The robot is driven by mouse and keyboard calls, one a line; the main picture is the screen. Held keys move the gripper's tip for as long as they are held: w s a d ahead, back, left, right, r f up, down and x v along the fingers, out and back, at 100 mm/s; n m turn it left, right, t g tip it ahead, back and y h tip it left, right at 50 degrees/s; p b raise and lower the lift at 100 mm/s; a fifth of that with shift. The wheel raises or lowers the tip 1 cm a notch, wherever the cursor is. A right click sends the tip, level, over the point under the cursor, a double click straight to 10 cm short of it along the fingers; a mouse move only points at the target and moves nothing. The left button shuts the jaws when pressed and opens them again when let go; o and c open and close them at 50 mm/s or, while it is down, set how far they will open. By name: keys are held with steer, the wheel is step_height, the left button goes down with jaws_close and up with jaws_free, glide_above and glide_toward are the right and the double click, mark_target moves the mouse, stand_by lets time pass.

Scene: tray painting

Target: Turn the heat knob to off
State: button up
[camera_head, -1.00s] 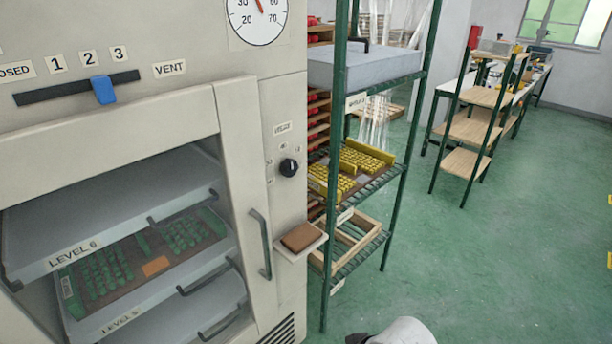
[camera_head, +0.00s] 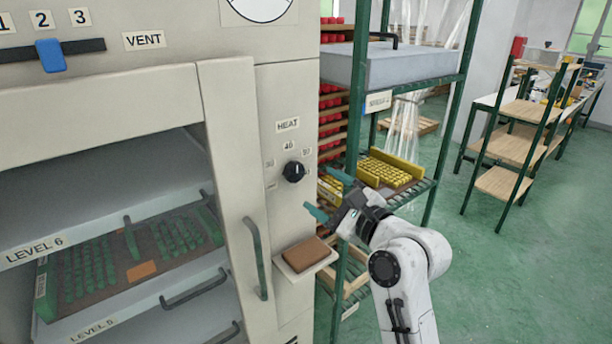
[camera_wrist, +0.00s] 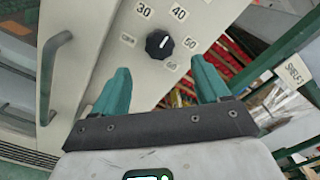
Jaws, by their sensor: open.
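The heat knob (camera_head: 293,171) is a round black dial on the cabinet's narrow front panel, under a HEAT label (camera_head: 288,124). In the wrist view the knob (camera_wrist: 159,44) has a white pointer mark and number labels around it, 30 and 40 among them. My gripper (camera_head: 325,192) is open and empty, to the right of the knob and a little below it, apart from it. In the wrist view its two green fingers (camera_wrist: 160,88) stand wide apart, with the knob beyond them, between their tips.
A small shelf with a brown pad (camera_head: 308,254) juts out below the knob. A vertical door handle (camera_head: 255,258) stands to its left. A green-framed rack (camera_head: 443,130) with yellow trays stands close behind my gripper.

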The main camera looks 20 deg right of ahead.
mark_target(296, 174)
steer(key=x, duration=0.9)
steer(key=shift+w+a+f+p, duration=0.1)
steer(key=shift+p, duration=0.2)
steer(key=c, duration=1)
steer(key=shift+c, duration=0.2)
